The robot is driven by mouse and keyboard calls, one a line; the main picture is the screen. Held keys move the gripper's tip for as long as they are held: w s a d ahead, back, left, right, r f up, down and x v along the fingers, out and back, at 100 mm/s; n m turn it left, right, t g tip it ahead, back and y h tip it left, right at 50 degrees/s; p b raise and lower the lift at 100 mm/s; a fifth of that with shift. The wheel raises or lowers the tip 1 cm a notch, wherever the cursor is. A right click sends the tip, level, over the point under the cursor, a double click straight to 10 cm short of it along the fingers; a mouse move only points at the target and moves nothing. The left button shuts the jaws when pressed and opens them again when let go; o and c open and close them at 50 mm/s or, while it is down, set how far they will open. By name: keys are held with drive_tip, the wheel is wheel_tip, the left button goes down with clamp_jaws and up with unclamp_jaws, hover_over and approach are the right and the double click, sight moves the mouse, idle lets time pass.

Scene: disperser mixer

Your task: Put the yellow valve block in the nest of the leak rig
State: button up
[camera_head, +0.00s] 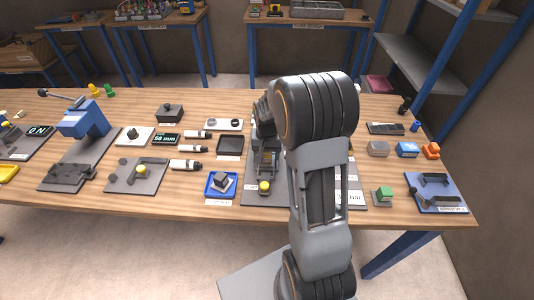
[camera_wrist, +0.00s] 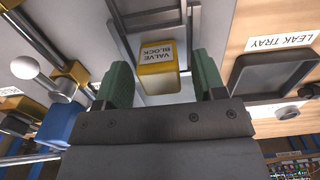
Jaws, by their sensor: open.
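The yellow valve block (camera_wrist: 159,80), with a white label reading VALVE BLOCK, shows in the wrist view. My gripper (camera_wrist: 164,78) is open, with one green finger on each side of the block. A narrow gap shows on the right side; on the left I cannot tell whether the finger touches. Dark grey rails (camera_wrist: 117,22) border the block on a light grey surface; I cannot tell how deep it sits. In the head view my arm hides the block, and my gripper (camera_head: 264,118) is mostly hidden over the grey rig plate (camera_head: 252,194).
The black leak tray (camera_wrist: 243,78) lies right of my gripper in the wrist view. A lever with a white ball (camera_wrist: 24,67) and a blue part (camera_wrist: 60,122) stand close on the left. A blue tray (camera_head: 212,192) lies left of the rig plate in the head view.

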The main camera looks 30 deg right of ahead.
sight(267, 153)
wheel_tip(267, 153, up, 11)
drive_tip(key=s+a+r+n+t, duration=0.1)
drive_tip(key=s+a+n+t, duration=0.1)
drive_tip(key=s, duration=0.6)
drive_tip(key=s+a+r+n+t, duration=0.2)
drive_tip(key=s+a+n, duration=0.2)
drive_tip(key=s+a, duration=0.3)
drive_tip(key=shift+s+a, duration=0.25)
drive_tip(key=shift+s, duration=0.3)
